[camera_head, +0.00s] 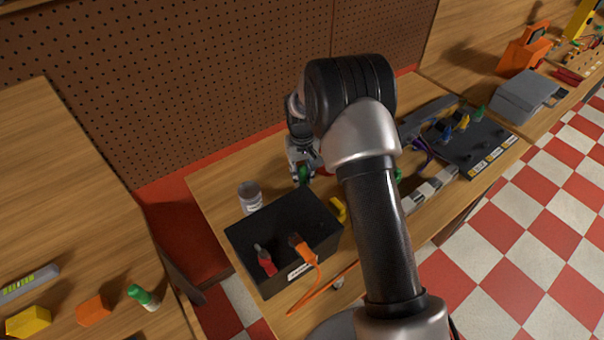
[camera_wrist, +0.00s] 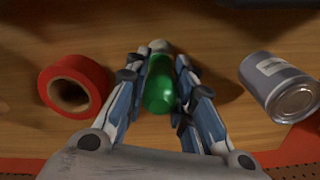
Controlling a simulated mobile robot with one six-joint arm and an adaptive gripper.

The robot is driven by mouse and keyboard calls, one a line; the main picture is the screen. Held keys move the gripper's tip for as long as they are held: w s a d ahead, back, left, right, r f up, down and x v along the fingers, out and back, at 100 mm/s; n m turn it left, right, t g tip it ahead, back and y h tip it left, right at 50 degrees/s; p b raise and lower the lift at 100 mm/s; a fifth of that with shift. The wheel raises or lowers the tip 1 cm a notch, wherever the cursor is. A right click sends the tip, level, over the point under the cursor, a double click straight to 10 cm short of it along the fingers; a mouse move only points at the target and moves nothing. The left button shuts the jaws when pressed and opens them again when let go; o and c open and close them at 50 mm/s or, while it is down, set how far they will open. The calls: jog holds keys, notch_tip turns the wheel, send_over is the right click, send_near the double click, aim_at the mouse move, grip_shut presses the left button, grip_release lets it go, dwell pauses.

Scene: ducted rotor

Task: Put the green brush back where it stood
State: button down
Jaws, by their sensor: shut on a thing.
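My gripper (camera_head: 304,170) is shut on the green brush (camera_wrist: 158,85), with a finger on each side of its green body. A pale end of the brush shows at the far end in the wrist view. In the head view the green brush (camera_head: 304,176) shows small below my gripper, over the wooden bench behind a black block (camera_head: 250,222). I cannot tell whether it touches the bench. The black block holds a red-handled tool (camera_head: 266,261) and an orange plug with a cord (camera_head: 301,247).
A red tape roll (camera_wrist: 98,85) lies left of my gripper and a grey can (camera_wrist: 268,82) right of it. A yellow piece (camera_head: 338,209) is beside the block. A black board (camera_head: 468,152) with coloured pegs and a grey case (camera_head: 525,97) stand right. My arm hides the bench's middle.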

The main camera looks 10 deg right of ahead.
jog(key=shift+f, duration=0.15)
jog(key=c, duration=1.4)
grip_release()
jog(key=shift+o, duration=0.2)
